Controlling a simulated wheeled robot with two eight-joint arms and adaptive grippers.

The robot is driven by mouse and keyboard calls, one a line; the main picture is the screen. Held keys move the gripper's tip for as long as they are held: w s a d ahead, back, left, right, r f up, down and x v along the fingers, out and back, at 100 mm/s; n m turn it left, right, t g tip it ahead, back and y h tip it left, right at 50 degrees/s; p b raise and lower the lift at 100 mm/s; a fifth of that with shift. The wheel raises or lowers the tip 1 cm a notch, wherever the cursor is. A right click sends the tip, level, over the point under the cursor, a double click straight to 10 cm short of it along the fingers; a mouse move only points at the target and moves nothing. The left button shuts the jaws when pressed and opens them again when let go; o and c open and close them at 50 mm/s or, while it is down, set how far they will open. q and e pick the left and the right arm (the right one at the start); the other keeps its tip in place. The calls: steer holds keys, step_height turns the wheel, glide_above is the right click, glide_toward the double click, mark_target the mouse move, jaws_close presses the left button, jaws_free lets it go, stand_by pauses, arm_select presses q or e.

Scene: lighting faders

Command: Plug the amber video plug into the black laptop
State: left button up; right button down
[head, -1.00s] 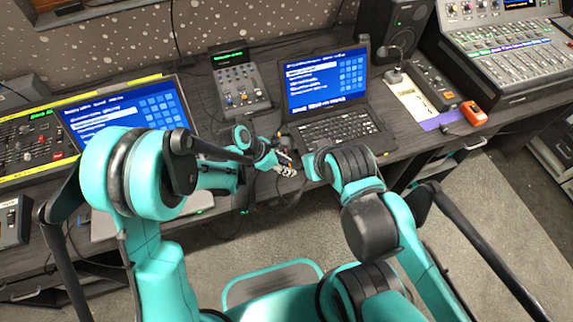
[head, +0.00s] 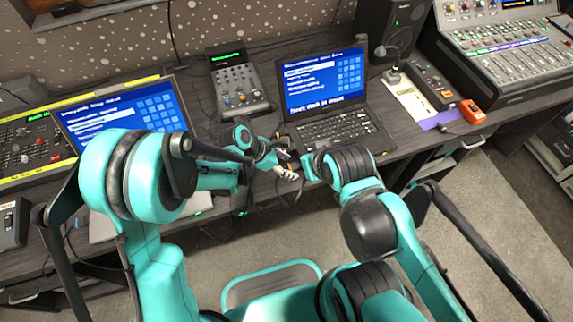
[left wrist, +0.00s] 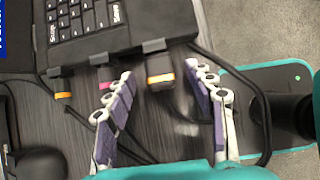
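The black laptop (head: 338,127) stands open on the desk with a lit blue screen. The left wrist view shows its front-side keyboard edge (left wrist: 95,42) with grey port blocks. A dark plug with an amber band (left wrist: 160,78) lies in line with one block and looks against it; I cannot tell how deep it sits. My left gripper (head: 287,164) is at the laptop's near left corner. Its two fingers (left wrist: 165,88) are spread on either side of the plug, with gaps. My right arm bends near the laptop's front; its gripper is not seen.
Another orange-banded plug (left wrist: 63,95) and a pink-ended one (left wrist: 105,85) lie along the same edge. Black cables run over the desk. A small mixer (head: 238,88) stands left of the laptop, and an orange device (head: 473,112) is at the right.

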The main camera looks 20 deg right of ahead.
arm_select(q)
steer(key=shift+a, duration=0.1)
steer(key=v, duration=1.2)
steer(key=s+a+r+m+t+y, duration=0.2)
steer(key=s+a+m, duration=0.1)
steer(key=a+m, duration=0.3)
steer(key=s+a+r+m+t+y, duration=0.2)
steer(key=a+m, duration=0.4)
steer(key=a, duration=0.5)
steer(key=s+a+r+m+t+y, duration=0.3)
steer(key=s+a+r+m, duration=0.1)
steer(key=a, duration=0.5)
steer(key=shift+s+a+m, duration=0.2)
steer(key=shift+s+m, duration=0.4)
steer(key=shift+m, duration=0.6)
